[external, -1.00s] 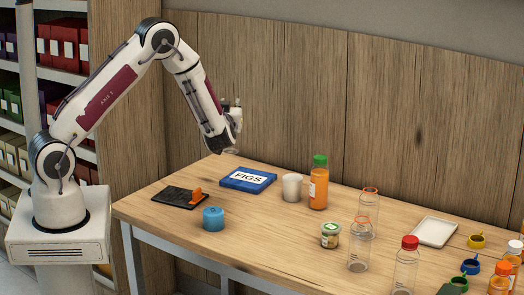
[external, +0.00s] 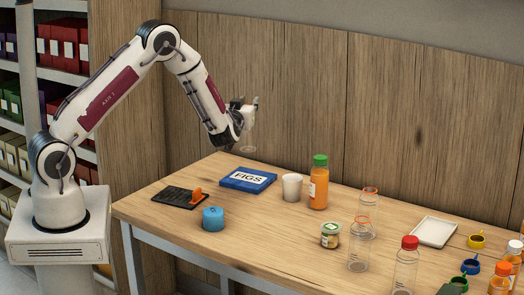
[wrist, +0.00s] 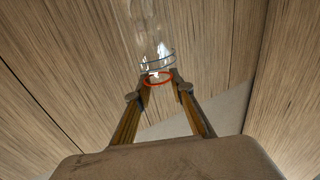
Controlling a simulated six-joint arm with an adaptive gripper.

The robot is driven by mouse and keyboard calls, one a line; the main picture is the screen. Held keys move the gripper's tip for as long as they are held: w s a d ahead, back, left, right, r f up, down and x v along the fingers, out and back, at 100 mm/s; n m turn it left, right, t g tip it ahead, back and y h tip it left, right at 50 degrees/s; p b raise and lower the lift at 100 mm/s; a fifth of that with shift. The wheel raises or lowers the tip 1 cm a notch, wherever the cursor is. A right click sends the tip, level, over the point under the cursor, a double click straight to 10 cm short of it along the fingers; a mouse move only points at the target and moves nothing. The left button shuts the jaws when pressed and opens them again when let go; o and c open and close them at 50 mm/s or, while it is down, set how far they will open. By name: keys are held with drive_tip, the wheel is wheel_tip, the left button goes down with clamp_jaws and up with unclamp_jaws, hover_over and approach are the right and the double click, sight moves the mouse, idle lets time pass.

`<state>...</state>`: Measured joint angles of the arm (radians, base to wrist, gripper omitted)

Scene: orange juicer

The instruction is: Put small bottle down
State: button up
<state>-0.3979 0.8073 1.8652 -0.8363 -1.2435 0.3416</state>
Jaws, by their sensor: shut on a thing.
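My gripper (external: 248,104) is raised in the air above the back left of the table (external: 275,215), near the wall. In the wrist view its two fingers (wrist: 155,84) close on the neck of a clear small bottle (wrist: 150,35) with a red ring at its rim. The bottle (external: 248,140) shows only faintly below my gripper in the external view, seemingly held clear of the table. The exact finger contact is small and hard to see.
A blue FIGS box (external: 248,180), white cup (external: 292,188) and orange juice bottle (external: 319,188) stand nearby. Farther right are a jar (external: 330,236), clear bottles (external: 359,250) and a white tray (external: 433,232).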

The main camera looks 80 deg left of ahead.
sight(246, 134)
drive_tip(key=shift+f, duration=2.8)
drive_tip(key=shift+f, duration=2)
drive_tip(key=o, duration=0.9)
drive_tip(key=shift+d, duration=0.1)
drive_tip(key=v, duration=1.1)
drive_tip(key=shift+s+d, duration=0.15)
drive_tip(key=shift+d, duration=0.25)
